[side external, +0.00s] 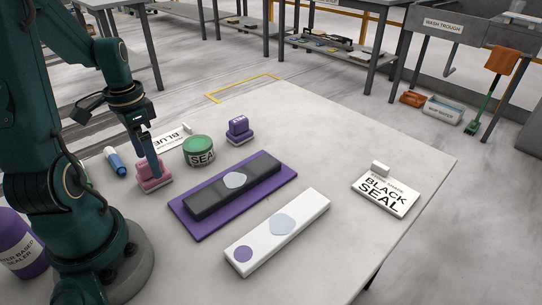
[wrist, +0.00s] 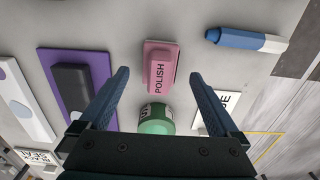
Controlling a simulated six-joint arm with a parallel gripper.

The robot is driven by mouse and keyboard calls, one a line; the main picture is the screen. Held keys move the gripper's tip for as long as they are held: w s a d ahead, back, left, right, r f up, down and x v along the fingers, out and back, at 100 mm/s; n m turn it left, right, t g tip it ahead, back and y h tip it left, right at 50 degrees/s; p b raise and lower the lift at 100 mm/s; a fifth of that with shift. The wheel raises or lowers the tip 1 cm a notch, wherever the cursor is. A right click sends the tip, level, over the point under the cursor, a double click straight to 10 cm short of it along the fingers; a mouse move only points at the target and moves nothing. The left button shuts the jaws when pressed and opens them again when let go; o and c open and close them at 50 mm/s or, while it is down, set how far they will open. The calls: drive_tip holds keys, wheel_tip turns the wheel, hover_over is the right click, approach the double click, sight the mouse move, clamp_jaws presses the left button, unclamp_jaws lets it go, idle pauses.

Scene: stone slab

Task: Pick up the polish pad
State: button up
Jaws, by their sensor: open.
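The polish pad is a pink block with a raised grip marked "POLISH" (wrist: 160,70), lying on the pale stone slab in the wrist view. It also shows in the side view (side external: 152,186), partly hidden by my gripper (side external: 151,162). In the wrist view my gripper (wrist: 160,77) is open and empty, with one finger on each side of the pad in the picture. The fingers appear above the pad, and I see no contact. The exact height gap is hard to tell.
Close by are a green-lidded jar (side external: 198,150), a blue-and-white marker (side external: 115,161), a "BLUE" label block (side external: 172,140) and a purple pad (side external: 239,131). A black bar lies on a purple mat (side external: 182,212); a white bar (side external: 300,222) is nearer.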

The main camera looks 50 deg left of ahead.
drive_tip(key=shift+f, duration=1.5)
drive_tip(key=c, duration=1.5)
wheel_tip(320, 180, up, 10)
drive_tip(key=shift+r, duration=0.1)
drive_tip(key=shift+c, duration=0.2)
